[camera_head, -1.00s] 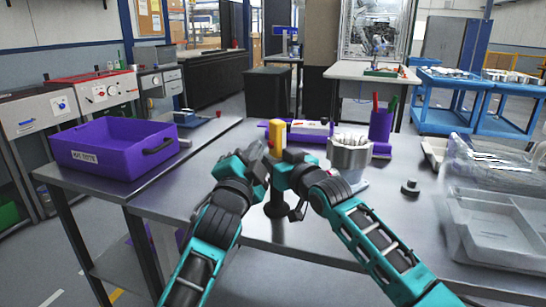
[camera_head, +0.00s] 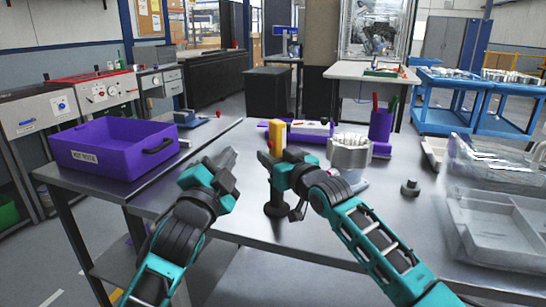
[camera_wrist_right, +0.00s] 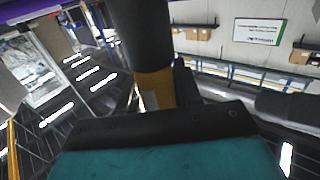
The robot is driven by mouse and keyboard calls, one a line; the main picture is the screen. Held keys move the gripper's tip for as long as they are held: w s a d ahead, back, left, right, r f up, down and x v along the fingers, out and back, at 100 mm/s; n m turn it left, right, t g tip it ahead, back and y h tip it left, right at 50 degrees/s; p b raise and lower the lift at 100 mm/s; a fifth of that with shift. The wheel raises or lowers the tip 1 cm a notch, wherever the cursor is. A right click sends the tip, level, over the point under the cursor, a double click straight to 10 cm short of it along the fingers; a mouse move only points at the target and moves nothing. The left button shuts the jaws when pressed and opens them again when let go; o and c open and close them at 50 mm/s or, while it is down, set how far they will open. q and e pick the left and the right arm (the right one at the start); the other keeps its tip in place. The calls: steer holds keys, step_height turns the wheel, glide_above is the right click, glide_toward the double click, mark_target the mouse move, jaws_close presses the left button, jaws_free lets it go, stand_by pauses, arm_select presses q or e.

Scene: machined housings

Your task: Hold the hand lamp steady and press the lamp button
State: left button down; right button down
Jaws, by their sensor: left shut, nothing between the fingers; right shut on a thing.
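The hand lamp (camera_head: 277,131) shows its yellow upper part above my right gripper, with a small red spot on its left side. My right gripper (camera_head: 272,163) is shut on the lamp and holds it upright above the table. In the right wrist view the lamp shows as a black cylinder and a yellow part (camera_wrist_right: 155,88) at the gripper. A dark round piece (camera_head: 276,209) shows below the right gripper; I cannot tell whether it belongs to the lamp. My left gripper (camera_head: 229,158) is shut and empty, left of the lamp and apart from it.
A purple bin (camera_head: 115,150) stands on the left bench. A ribbed metal housing (camera_head: 350,152), a purple pen cup (camera_head: 381,125) and a small dark knob (camera_head: 410,187) are right of the lamp. Clear trays (camera_head: 500,220) fill the right edge. The table between is clear.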

steer(key=c, duration=0.7)
jaws_free()
